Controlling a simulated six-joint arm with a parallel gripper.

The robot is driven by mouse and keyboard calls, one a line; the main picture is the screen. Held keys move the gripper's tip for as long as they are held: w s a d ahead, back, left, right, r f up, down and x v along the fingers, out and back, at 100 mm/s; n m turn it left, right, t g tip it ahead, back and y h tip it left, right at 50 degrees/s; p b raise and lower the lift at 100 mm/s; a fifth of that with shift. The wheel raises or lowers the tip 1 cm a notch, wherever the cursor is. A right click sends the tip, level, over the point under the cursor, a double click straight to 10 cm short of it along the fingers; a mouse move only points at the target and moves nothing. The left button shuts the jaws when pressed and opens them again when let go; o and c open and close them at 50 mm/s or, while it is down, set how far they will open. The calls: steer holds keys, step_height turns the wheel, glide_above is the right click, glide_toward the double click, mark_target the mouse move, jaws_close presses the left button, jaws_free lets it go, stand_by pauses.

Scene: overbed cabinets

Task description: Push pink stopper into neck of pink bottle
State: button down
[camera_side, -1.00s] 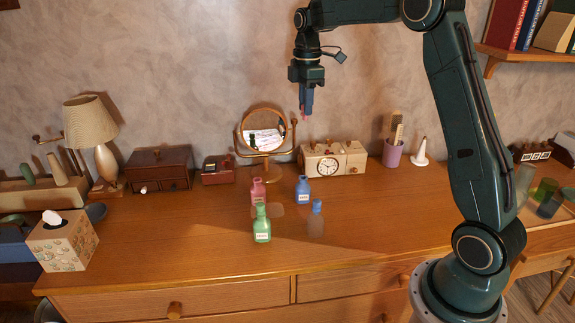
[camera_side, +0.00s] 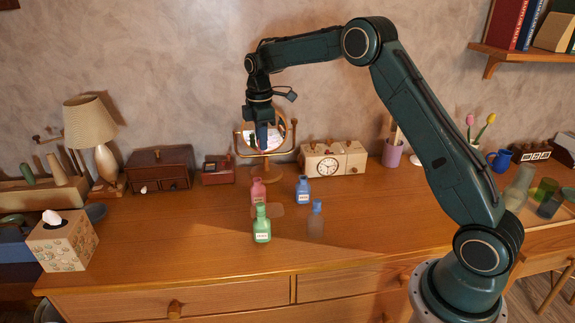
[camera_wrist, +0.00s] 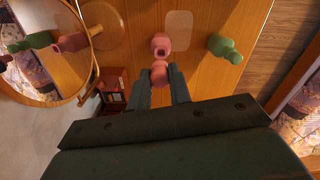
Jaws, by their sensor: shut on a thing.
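My gripper (camera_side: 263,146) is shut on the pink stopper (camera_wrist: 159,71), which sits between its fingertips in the wrist view. In the side view the gripper points down above the pink bottle (camera_side: 258,191), with a gap between; I cannot make out the stopper clearly there. The pink bottle stands upright on the desk, and in the wrist view (camera_wrist: 162,43) its open neck shows just beyond the stopper. The stopper is apart from the neck.
A green bottle (camera_side: 262,226) stands in front of the pink one. A blue bottle (camera_side: 303,191) and a frosted bottle with a blue top (camera_side: 316,220) stand to the right. A round mirror (camera_side: 252,140) stands close behind the gripper.

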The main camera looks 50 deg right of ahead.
steer(key=shift+w+a+f, duration=0.6)
steer(key=shift+a+f, duration=0.15)
steer(key=shift+f, duration=0.1)
steer(key=shift+f, duration=0.1)
steer(key=shift+f, duration=2.7)
steer(key=shift+f, duration=1.35)
steer(key=c, duration=1.2)
jaws_free()
steer(key=shift+r, duration=0.2)
step_height(320, 180, up, 14)
steer(key=shift+f, duration=0.25)
